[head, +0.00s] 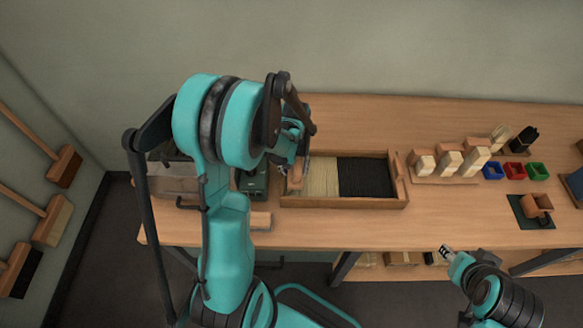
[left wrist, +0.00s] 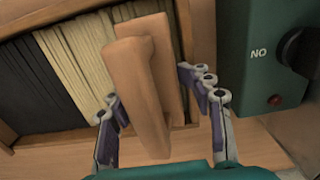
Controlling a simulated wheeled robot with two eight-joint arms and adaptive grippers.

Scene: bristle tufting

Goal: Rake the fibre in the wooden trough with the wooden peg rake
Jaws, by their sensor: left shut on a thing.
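The wooden trough (head: 345,203) lies on the bench with cream fibre (head: 323,177) in its left part and black fibre (head: 365,177) to the right. Both fibres also show in the left wrist view. My left gripper (left wrist: 160,100) is shut on the wooden peg rake (left wrist: 135,75), with a finger on either side of it. The rake is over the cream end of the trough; its pegs are hidden, and I cannot tell whether they touch the fibre. In the head view my arm mostly hides this gripper. My right gripper (head: 446,251) is off the bench's front edge, too small to read.
A green box (left wrist: 262,60) with a black knob and red light stands close beside the trough's left end. Right of the trough are wooden blocks (head: 449,162), coloured bins (head: 515,171) and a dark pad (head: 527,215). Bench in front of the trough is mostly clear.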

